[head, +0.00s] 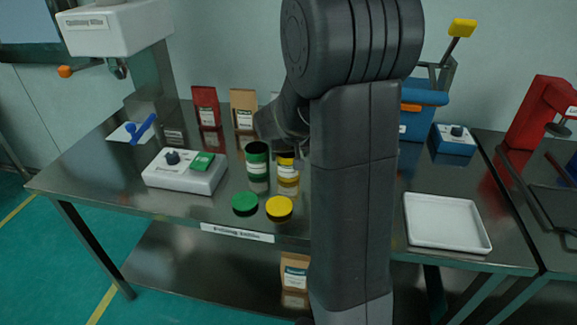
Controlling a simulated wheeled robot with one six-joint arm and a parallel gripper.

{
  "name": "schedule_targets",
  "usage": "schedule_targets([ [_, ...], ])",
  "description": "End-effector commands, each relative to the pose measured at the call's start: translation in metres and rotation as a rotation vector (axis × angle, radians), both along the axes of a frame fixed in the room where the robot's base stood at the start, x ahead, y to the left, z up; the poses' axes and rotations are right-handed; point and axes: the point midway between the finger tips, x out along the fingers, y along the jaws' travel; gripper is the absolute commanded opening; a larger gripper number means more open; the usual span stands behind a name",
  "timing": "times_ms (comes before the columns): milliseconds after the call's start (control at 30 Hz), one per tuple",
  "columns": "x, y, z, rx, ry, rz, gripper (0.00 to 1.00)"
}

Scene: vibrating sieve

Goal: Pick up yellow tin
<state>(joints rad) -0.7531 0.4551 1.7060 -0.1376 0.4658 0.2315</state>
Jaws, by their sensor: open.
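The yellow tin (286,161) stands upright on the steel table, just right of the green tin (257,164). Its upper right side is partly hidden by my arm. A yellow lid (279,208) lies flat in front of it, and a green lid (245,204) lies beside that. My arm rises in front of the table, and a dark wrist link reaches just above and behind the tins. My gripper's fingers do not show; they are hidden behind my arm.
A white control box (184,178) stands left of the tins. Red (206,110) and brown (243,112) bags stand behind them. A blue scoop (142,128) lies at the far left. An empty white tray (446,236) and a blue-and-white box (454,139) are on the right.

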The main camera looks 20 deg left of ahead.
Motion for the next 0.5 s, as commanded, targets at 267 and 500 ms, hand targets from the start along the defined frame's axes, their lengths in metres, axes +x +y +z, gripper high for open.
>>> schedule_targets([
  [267,0.014,0.010,-0.030,-0.002,0.002,0.001,0.75],
  [500,0.016,0.012,-0.034,-0.001,0.001,0.001,0.75],
])
